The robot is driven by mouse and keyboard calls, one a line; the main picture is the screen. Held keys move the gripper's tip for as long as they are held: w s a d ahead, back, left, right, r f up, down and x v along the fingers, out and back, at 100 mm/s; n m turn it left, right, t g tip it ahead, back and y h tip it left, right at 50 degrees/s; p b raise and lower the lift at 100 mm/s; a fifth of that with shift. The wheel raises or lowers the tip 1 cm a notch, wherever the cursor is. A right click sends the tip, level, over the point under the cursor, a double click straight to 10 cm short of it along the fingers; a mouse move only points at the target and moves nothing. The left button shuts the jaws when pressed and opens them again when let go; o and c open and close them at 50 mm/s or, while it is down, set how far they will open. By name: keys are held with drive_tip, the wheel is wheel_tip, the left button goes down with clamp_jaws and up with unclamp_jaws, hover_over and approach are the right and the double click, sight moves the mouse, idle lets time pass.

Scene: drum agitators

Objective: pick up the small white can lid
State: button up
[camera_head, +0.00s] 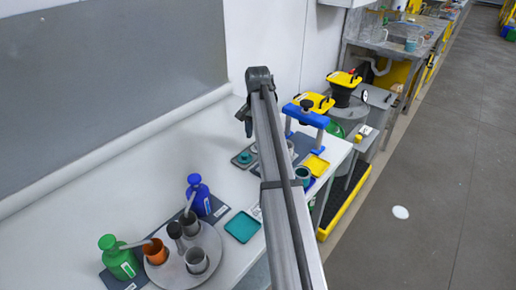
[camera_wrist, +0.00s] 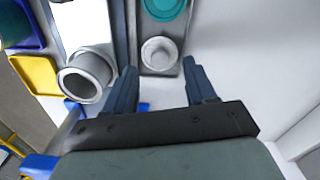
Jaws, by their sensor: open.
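A small round white lid (camera_wrist: 160,54) with a raised knob lies on a narrow grey tray (camera_wrist: 148,67) in the wrist view. It sits just beyond my gripper (camera_wrist: 160,66), lined up between the two fingertips. The fingers are apart and nothing is held. How high they are above the lid I cannot tell. In the head view my gripper (camera_head: 246,124) hangs over the white bench near the wall, above the grey tray (camera_head: 236,159). I cannot make out the white lid clearly there; my arm covers part of this area.
A teal round lid (camera_wrist: 163,7) shares the tray. A grey cup (camera_wrist: 86,76) stands left of my fingers, near a yellow tray (camera_wrist: 37,75). In the head view a blue press stand (camera_head: 306,114) stands beyond my arm; bottles and a round tray (camera_head: 210,242) are nearer.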

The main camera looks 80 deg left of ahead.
wheel_tip(320, 180, down, 4)
drive_tip(key=shift+r, duration=0.25)
clamp_jaws()
idle(0.4)
